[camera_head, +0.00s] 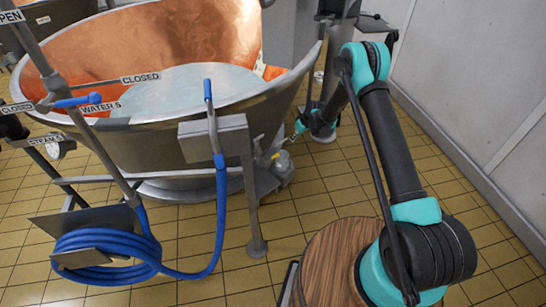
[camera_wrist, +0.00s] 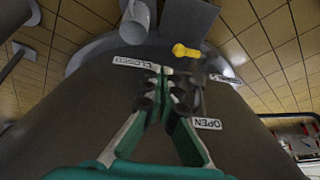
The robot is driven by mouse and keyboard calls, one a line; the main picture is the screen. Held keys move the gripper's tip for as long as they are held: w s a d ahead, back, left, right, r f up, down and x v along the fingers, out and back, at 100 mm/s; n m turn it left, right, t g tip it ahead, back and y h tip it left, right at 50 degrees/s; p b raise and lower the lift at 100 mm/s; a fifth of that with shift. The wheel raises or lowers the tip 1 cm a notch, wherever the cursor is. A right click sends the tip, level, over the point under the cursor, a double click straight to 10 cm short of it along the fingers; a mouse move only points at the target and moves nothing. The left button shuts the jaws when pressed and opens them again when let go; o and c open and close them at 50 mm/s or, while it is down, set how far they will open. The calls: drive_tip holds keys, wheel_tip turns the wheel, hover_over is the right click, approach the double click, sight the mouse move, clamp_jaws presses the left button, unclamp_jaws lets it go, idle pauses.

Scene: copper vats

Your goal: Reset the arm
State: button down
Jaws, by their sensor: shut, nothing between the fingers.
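My arm (camera_head: 390,140) rises from its base at the lower right of the head view, bends at a teal elbow and reaches down beside the copper vat (camera_head: 190,45). My gripper (camera_head: 299,127) is small there, low by the vat's right side. In the wrist view, the teal fingers of my gripper (camera_wrist: 166,72) come together at their tips with nothing between them. Near the tips are a CLOSED label (camera_wrist: 135,63), an OPEN label (camera_wrist: 207,123) and a yellow handle (camera_wrist: 186,51). I cannot tell whether the fingertips touch anything.
A coiled blue hose (camera_head: 100,255) hangs on a bracket at the lower left. A metal box on a leg (camera_head: 213,137) stands before the vat. A grey wall (camera_head: 480,80) runs along the right. Yellow tiled floor (camera_head: 310,190) is open between vat and arm.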

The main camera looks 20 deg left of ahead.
drive_tip(key=s+d+r+m+t+h, duration=0.1)
drive_tip(key=s+d+r+m, duration=0.3)
drive_tip(key=d+r, duration=0.85)
drive_tip(key=s+d+r+m+t+h, duration=0.15)
drive_tip(key=s+d+r, duration=0.45)
drive_tip(key=d+r, duration=0.7)
drive_tip(key=s+d+r+m, duration=0.1)
drive_tip(key=s+d+m, duration=0.1)
drive_tip(key=s+d, duration=0.3)
drive_tip(key=s+d+r+m+h, duration=0.1)
drive_tip(key=s+d, duration=0.4)
drive_tip(key=s, duration=0.8)
drive_tip(key=s+d+r+m+h, duration=0.1)
drive_tip(key=s+d, duration=0.4)
drive_tip(key=s, duration=0.5)
drive_tip(key=shift+d+r+m, duration=0.4)
drive_tip(key=shift+r+m, duration=0.4)
drive_tip(key=shift+m, duration=0.45)
